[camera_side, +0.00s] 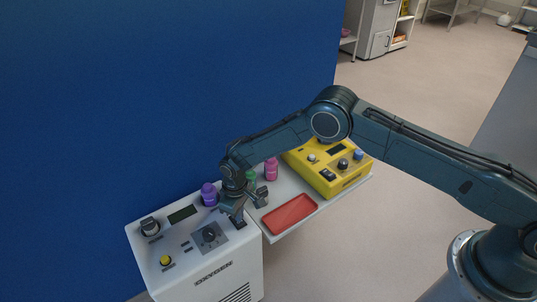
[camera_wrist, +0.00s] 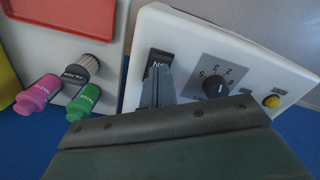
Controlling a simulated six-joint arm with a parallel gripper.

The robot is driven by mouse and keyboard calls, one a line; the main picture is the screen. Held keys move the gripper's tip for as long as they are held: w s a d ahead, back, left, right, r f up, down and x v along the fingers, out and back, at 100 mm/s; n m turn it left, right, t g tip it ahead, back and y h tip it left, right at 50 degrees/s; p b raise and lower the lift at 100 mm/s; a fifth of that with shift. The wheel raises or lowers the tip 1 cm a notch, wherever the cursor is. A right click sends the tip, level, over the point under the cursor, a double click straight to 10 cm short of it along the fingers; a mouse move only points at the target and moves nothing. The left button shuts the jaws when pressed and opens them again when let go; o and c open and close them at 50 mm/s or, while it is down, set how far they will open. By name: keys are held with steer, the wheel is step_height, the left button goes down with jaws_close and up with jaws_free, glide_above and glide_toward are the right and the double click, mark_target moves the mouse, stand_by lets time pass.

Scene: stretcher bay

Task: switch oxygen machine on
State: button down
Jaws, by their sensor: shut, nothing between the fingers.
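The oxygen machine (camera_side: 180,262) is a white box with "OXYGEN" on its front, at the lower left in the side view. Its top panel has a dark rocker switch (camera_wrist: 158,60), a grey dial plate with a black knob (camera_wrist: 215,86), and a yellow button (camera_wrist: 272,101), which also shows in the side view (camera_side: 165,261). My gripper (camera_wrist: 158,78) is shut and empty. Its fingertips are over the rocker switch, covering its lower part in the wrist view. I cannot tell whether they touch it or which way it is tipped.
A red tray (camera_side: 290,214) lies on the white shelf beside the machine. A yellow device (camera_side: 328,165) stands behind it. Purple (camera_side: 209,194), pink (camera_wrist: 37,95) and green (camera_wrist: 83,102) bottles and a grey-capped filter (camera_wrist: 80,69) stand close to my gripper. A blue wall rises behind.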

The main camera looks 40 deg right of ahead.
steer(key=shift+f, duration=0.95)
stand_by(1.0)
steer(key=shift+r, duration=3.5)
